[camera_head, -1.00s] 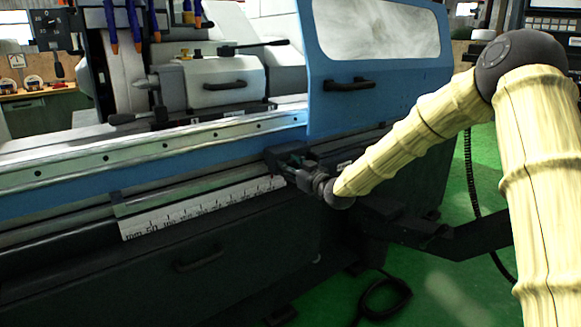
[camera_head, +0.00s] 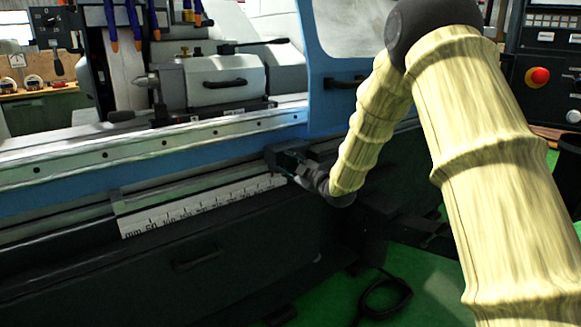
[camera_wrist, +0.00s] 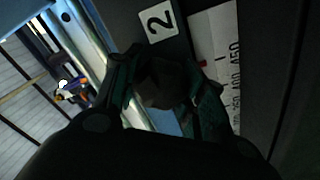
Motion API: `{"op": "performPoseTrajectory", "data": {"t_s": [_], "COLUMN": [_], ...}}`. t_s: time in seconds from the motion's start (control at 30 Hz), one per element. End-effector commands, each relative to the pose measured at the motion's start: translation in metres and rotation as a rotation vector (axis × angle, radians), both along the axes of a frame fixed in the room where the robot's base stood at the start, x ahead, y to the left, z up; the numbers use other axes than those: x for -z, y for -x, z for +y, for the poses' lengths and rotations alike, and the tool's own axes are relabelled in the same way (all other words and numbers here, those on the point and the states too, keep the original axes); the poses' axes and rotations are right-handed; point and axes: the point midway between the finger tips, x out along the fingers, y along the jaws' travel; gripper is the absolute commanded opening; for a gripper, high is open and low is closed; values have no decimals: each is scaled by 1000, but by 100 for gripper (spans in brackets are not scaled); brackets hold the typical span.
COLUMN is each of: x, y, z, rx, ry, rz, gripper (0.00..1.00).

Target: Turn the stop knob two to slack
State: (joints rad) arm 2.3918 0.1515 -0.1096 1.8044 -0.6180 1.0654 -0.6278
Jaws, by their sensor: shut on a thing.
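In the wrist view, a dark knob (camera_wrist: 163,80) sits between the two fingers of my gripper (camera_wrist: 166,92), which is shut on it. A white label with the number 2 (camera_wrist: 158,22) is on the dark block just above the knob, so this is stop knob two. In the head view, my gripper (camera_head: 298,168) is at the stop block (camera_head: 284,155) on the rail at the front of the machine. The knob itself is hidden there by the gripper. How far the knob is turned cannot be told.
A white ruler scale (camera_head: 200,205) runs along the rail left of the gripper. The blue sliding door (camera_head: 325,100) with a dark handle (camera_head: 345,82) stands above. A control panel with a red button (camera_head: 538,77) is at the right. A cable (camera_head: 385,297) lies on the green floor.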

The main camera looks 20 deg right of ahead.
Motion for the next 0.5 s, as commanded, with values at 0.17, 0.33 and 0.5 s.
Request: {"op": "performPoseTrajectory", "data": {"t_s": [0.17,0.33,0.5], "x": [0,0,0], "y": [0,0,0], "z": [-1,-1,-1], "rx": [1,2,2], "ry": [44,59,61], "rz": [-16,-22,-23], "gripper": [17,17,17]}}
